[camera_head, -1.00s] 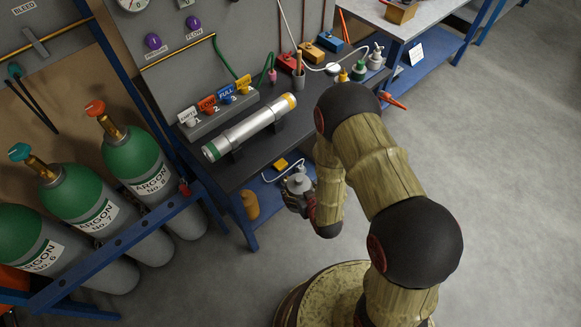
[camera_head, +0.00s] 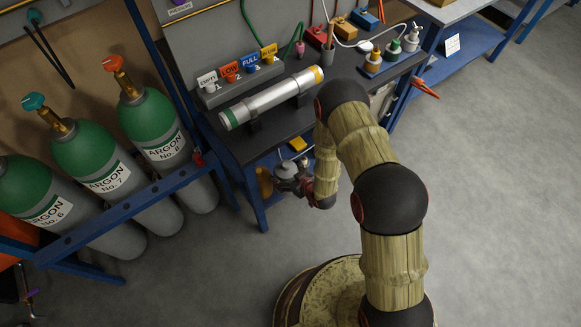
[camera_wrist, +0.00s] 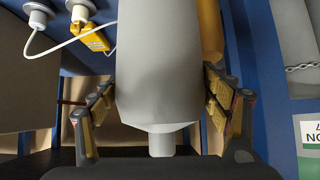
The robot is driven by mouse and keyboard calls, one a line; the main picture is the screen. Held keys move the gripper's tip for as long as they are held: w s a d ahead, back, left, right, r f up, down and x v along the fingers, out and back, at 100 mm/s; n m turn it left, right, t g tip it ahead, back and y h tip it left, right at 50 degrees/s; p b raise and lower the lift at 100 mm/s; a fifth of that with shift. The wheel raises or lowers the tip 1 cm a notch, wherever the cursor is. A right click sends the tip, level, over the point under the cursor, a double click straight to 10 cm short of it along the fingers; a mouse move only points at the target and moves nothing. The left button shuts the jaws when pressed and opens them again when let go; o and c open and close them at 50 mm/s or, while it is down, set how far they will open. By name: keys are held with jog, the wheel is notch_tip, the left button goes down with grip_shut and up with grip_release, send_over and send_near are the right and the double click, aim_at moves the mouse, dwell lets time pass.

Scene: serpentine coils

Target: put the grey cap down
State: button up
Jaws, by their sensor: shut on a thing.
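My gripper (camera_head: 300,184) is beside the front edge of the workbench, lower than its top. It is shut on the grey cap (camera_head: 287,171), which sticks up from the fingers. In the wrist view, the cap (camera_wrist: 158,75) is a large smooth grey body with a narrower stub at its near end. A finger of my gripper (camera_wrist: 160,108) lies on each side of it. The cap's far end runs out of the picture top. No support shows directly under the cap.
A silver tube (camera_head: 272,98) lies in cradles on the dark bench top (camera_head: 246,147). A yellow box (camera_head: 298,144) and an amber bottle (camera_head: 264,182) are below the top. Green argon cylinders (camera_head: 85,155) stand at left behind a blue rail (camera_head: 140,202). Open floor lies in front.

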jog(key=w+f+b, duration=0.6)
jog(key=w+f, duration=0.2)
jog(key=f, duration=0.2)
jog(key=shift+d, duration=0.2)
jog(key=shift+f, duration=0.25)
jog(key=o, duration=1.4)
jog(key=p+v, duration=0.4)
jog(key=v, duration=0.8)
jog(key=shift+p, duration=0.3)
